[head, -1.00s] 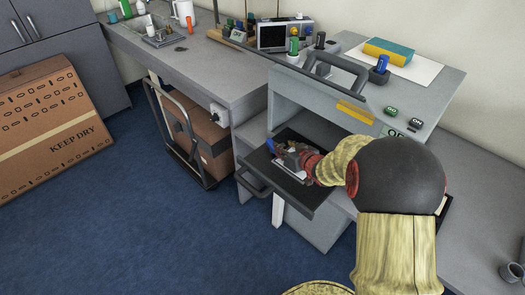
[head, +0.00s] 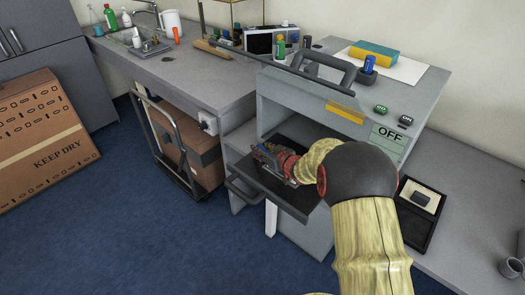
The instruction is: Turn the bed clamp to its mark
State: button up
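The grey machine (head: 300,108) has an open front with a dark bed plate (head: 303,205) sticking out of it. My gripper (head: 267,160) is low over the left part of this plate, angled down from my arm. A small blue part (head: 262,149) shows right at the gripper's fingers; I cannot tell whether it belongs to the bed clamp. The clamp and its mark are not clearly visible, as my gripper and wrist cover much of the plate. The fingers are too small and cluttered to show whether they are open or shut, or whether they touch anything.
An OFF sign (head: 390,134), a green button (head: 380,109) and a black button (head: 405,121) are on the machine. A black tray (head: 412,226) lies right of my arm. A cart (head: 165,145) stands left.

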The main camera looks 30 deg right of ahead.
grip_shut()
dwell(0.5)
